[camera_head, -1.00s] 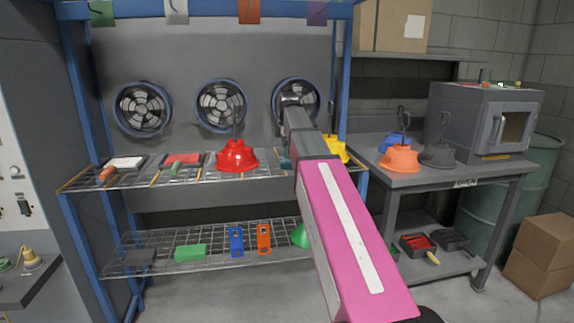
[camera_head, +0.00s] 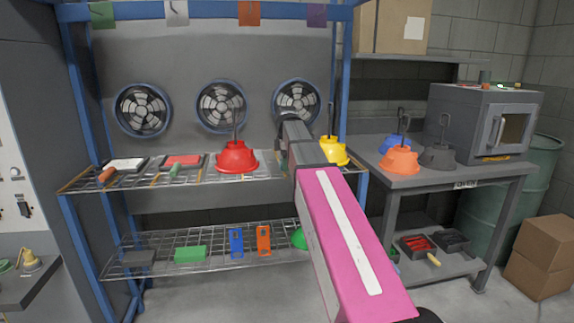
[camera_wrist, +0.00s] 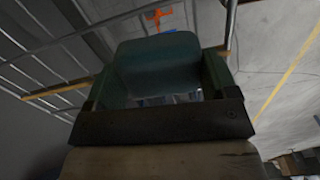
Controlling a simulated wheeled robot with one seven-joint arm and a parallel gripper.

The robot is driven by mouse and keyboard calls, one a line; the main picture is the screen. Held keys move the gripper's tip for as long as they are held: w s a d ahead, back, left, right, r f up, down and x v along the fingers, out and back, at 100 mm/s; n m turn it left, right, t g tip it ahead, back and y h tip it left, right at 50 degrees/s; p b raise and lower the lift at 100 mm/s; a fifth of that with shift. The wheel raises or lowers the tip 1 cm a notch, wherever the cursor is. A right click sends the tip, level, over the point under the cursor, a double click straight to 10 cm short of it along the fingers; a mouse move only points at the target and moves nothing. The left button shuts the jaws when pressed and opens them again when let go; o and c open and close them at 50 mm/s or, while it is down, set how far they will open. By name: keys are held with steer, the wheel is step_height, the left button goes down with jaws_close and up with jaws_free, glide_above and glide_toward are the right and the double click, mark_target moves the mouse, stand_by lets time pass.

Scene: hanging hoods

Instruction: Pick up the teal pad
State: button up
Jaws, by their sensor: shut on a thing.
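The teal pad (camera_wrist: 155,62) shows in the wrist view as a dark teal block between the fingers of my gripper (camera_wrist: 160,82). The gripper is shut on it. Wire shelf bars show beyond it at the left, and I cannot tell how high it is above the shelf. In the head view my arm hides the gripper and the pad, around the right part of the upper wire shelf (camera_head: 200,180).
A red hood (camera_head: 237,158) and a yellow hood (camera_head: 334,152) stand either side of my arm on the upper shelf. The lower shelf (camera_head: 215,262) holds a green block (camera_head: 190,254) and blue and orange pieces. A blue rack post (camera_head: 343,85) stands close at the right.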

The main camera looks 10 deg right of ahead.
steer(key=shift+r, duration=0.1)
steer(key=shift+r, duration=0.5)
steer(key=r, duration=0.1)
steer(key=a+r, duration=0.1)
steer(key=r, duration=0.1)
steer(key=shift+s+r, duration=0.15)
steer(key=shift+r, duration=0.1)
steer(key=s+a+r, duration=0.3)
steer(key=a+r, duration=0.3)
steer(key=a, duration=0.4)
steer(key=shift+s+r, duration=0.15)
steer(key=shift+s, duration=0.25)
steer(key=shift+o, duration=0.3)
